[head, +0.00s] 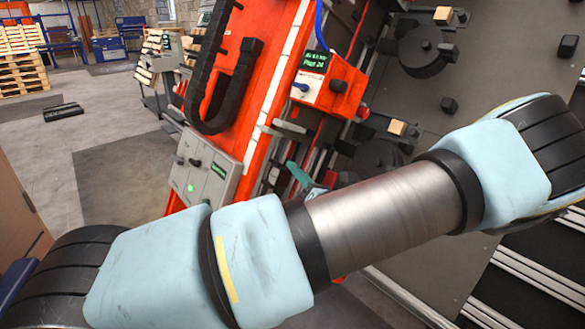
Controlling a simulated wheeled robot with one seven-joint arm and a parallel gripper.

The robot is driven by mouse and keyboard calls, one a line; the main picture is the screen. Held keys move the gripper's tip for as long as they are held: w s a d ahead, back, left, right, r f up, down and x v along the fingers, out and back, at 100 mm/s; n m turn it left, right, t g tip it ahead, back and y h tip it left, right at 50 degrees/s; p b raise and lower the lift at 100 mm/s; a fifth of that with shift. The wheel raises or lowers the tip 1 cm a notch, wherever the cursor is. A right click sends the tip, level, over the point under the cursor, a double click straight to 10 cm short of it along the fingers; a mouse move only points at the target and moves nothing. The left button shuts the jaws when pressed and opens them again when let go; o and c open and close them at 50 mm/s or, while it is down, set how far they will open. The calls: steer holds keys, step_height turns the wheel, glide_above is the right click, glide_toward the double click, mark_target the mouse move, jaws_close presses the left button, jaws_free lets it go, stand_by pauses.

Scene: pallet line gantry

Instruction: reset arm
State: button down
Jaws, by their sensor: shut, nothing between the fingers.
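My arm (385,222) crosses the lower half of the head view, from the bottom left to the right edge. It has pale blue scuffed joint housings, black ribbed caps and a bare metal tube in the middle. The right end of the visible arm is bent at a black ribbed joint. My gripper is not in view, so its fingers cannot be seen. The arm hides part of the machine behind it.
An orange machine frame (278,62) with a black cable chain (214,92) stands behind my arm. A red control box (327,84) and a grey panel with a green light (207,168) are on it. Wooden pallets (22,58) stand far left. Open floor (122,180) lies left.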

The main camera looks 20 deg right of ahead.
steer(key=s+a+f+n+g+y+p, duration=0.15)
steer(key=s+a+n+g, duration=0.25)
steer(key=a+n+g, duration=0.7)
steer(key=s+a+f+n+g+y, duration=0.15)
steer(key=s+a+n+g, duration=0.25)
steer(key=a+n+g, duration=0.65)
steer(key=s+a+r+n+t+h+p, duration=0.1)
steer(key=r+n+h, duration=0.3)
steer(key=n, duration=0.4)
steer(key=s+a+r+n+t+h+p, duration=0.1)
steer(key=s+a+r+n+t+h, duration=0.1)
steer(key=r+n+h, duration=0.3)
steer(key=r+n, duration=0.2)
steer(key=n, duration=0.1)
steer(key=shift+s+a+t+h, duration=0.25)
steer(key=shift+a+t+h, duration=0.05)
steer(key=shift+t, duration=0.05)
steer(key=c, duration=1.5)
jaws_free()
